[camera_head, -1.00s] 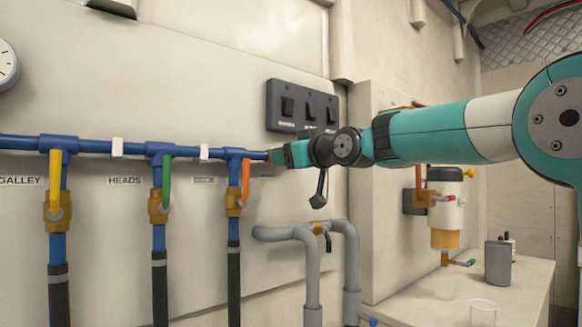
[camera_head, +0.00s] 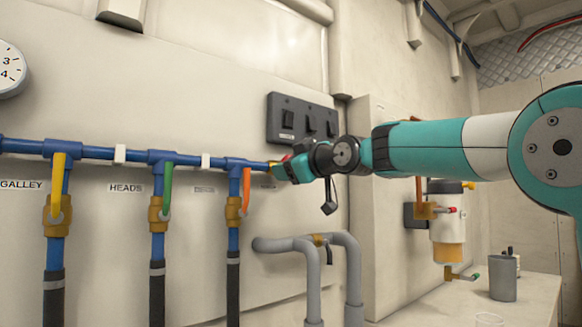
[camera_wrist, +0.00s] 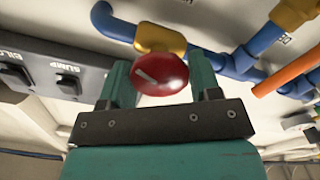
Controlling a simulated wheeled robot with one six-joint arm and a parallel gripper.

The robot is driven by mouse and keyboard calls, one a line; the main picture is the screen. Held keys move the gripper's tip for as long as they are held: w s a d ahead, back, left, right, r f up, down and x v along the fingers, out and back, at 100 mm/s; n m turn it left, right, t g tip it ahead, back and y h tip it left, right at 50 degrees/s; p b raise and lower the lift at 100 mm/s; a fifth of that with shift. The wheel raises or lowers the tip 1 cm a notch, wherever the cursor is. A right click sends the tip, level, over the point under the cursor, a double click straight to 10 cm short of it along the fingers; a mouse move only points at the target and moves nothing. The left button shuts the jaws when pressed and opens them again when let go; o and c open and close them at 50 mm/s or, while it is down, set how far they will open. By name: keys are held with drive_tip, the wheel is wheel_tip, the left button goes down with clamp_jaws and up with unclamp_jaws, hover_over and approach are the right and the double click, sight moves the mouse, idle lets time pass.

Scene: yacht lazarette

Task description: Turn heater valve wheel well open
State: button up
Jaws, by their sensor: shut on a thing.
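The valve wheel is a round red knob (camera_wrist: 162,73) with a pale mark on its face, in front of a brass valve body (camera_wrist: 158,38) on blue pipe. My gripper (camera_wrist: 160,82) has its two teal fingers on either side of the knob and is shut on it. In the head view my gripper (camera_head: 282,169) is at the right end of the blue pipe. A sliver of the red wheel (camera_head: 286,158) shows there; the rest is hidden by the gripper. The valve's opening cannot be read.
Yellow (camera_head: 57,182), green (camera_head: 168,186) and orange (camera_head: 246,188) lever handles hang left of my gripper. A black switch panel (camera_head: 301,119) is just above it. Grey hoses (camera_head: 310,247) bend below. A white-and-yellow canister (camera_head: 448,228) and grey cup (camera_head: 503,277) are at right.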

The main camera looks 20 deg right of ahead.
drive_tip(key=shift+f, duration=0.15)
drive_tip(key=o, duration=0.9)
drive_tip(key=b+v, duration=0.3)
drive_tip(key=v, duration=1.4)
drive_tip(key=shift+s, duration=0.2)
drive_tip(key=shift+d, duration=0.1)
